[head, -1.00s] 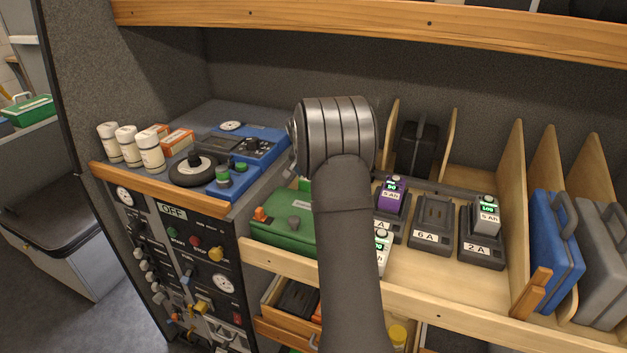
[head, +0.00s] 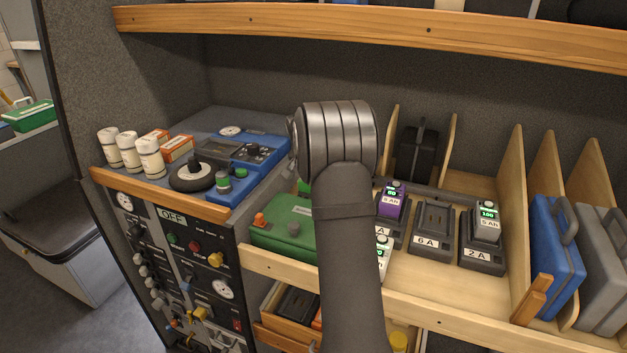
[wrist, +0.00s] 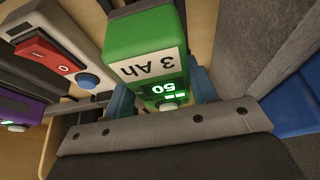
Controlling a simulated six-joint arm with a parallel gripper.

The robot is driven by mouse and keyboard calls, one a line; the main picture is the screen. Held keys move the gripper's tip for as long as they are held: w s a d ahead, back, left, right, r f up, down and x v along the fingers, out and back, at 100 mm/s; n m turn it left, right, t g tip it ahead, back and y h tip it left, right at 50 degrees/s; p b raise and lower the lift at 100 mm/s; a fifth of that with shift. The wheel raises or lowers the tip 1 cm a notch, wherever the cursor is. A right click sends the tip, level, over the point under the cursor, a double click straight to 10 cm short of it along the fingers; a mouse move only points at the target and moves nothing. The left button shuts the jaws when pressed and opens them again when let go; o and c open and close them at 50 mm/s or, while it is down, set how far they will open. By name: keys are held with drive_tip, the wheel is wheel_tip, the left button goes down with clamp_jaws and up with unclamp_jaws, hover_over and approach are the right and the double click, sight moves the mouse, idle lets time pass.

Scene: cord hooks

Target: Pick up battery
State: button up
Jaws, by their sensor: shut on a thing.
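A green battery (wrist: 150,45) marked 3 Ah, its lit display reading 50, fills the middle of the wrist view. It looks upside down there. My gripper (wrist: 163,97) is shut on it, with a blue finger at each side. In the head view my arm hides the gripper and most of the held battery. A purple battery (head: 392,201) and a grey battery (head: 487,222) sit in chargers on the shelf.
The 6 A charger (head: 433,225) is empty, between the purple battery's charger and the 2 A charger (head: 482,255). A green case (head: 283,226) lies left of my arm. Wooden dividers (head: 512,190) and a blue case (head: 555,255) stand right. The shelf's front lip (head: 430,316) is raised.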

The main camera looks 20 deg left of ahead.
wheel_tip(320, 180, up, 2)
drive_tip(key=shift+r, duration=0.1)
drive_tip(key=d+r, duration=0.7)
drive_tip(key=d, duration=0.4)
drive_tip(key=shift+s+d, duration=0.35)
drive_tip(key=shift+s, duration=0.05)
drive_tip(key=shift+f, duration=0.1)
drive_tip(key=shift+d, duration=0.1)
drive_tip(key=s+d+r, duration=0.1)
drive_tip(key=s+d, duration=0.3)
drive_tip(key=d, duration=1.3)
drive_tip(key=s+d+r, duration=0.1)
drive_tip(key=s+d, duration=0.2)
drive_tip(key=d, duration=1.5)
drive_tip(key=w+a+f, duration=0.2)
drive_tip(key=a, duration=0.1)
drive_tip(key=w+a+f, duration=0.2)
drive_tip(key=a, duration=0.1)
drive_tip(key=w+a+f, duration=0.2)
drive_tip(key=a, duration=0.1)
drive_tip(key=shift+w+a+f, duration=0.2)
drive_tip(key=shift+a+f, duration=0.15)
drive_tip(key=shift+f, duration=2)
